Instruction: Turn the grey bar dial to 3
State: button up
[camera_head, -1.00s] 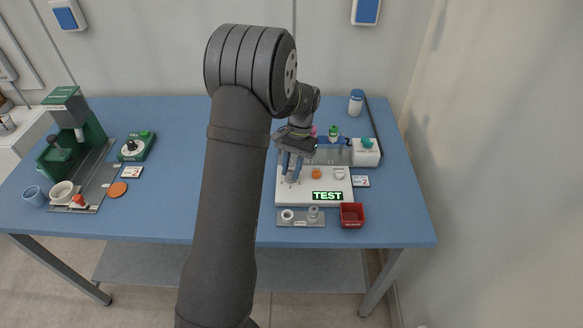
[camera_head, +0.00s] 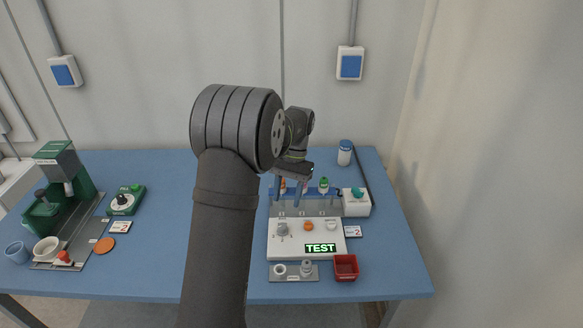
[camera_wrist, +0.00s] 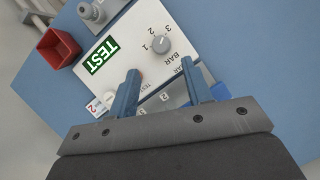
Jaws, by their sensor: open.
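The grey bar dial (camera_head: 283,229) stands on the left of a white panel (camera_head: 290,250). In the wrist view the round grey dial (camera_wrist: 160,44) has the numbers 1, 2 and 3 printed around it and BAR beside it. I cannot tell for certain which number its pointer meets. My gripper (camera_wrist: 160,66) is open and empty, its two blue fingers apart, with the dial beyond their tips and not touched. In the head view my gripper (camera_head: 290,181) is above the back of the panel, behind the dial, its fingers partly hidden.
An orange knob (camera_head: 308,226) and a white knob (camera_head: 331,226) share the panel, with a lit TEST display (camera_head: 320,248). A grey rack (camera_head: 310,207) stands behind. A red bin (camera_head: 346,267) and a grey tray (camera_head: 293,279) are in front.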

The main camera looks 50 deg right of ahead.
jog(key=v, duration=0.9)
jog(key=r+m+t+h, duration=0.1)
jog(key=m+t+h, duration=0.1)
jog(key=m+h, duration=0.25)
send_over(282, 225)
jog(key=shift+m, duration=0.45)
notch_tip(282, 225, down, 17)
jog(key=shift+f, duration=0.1)
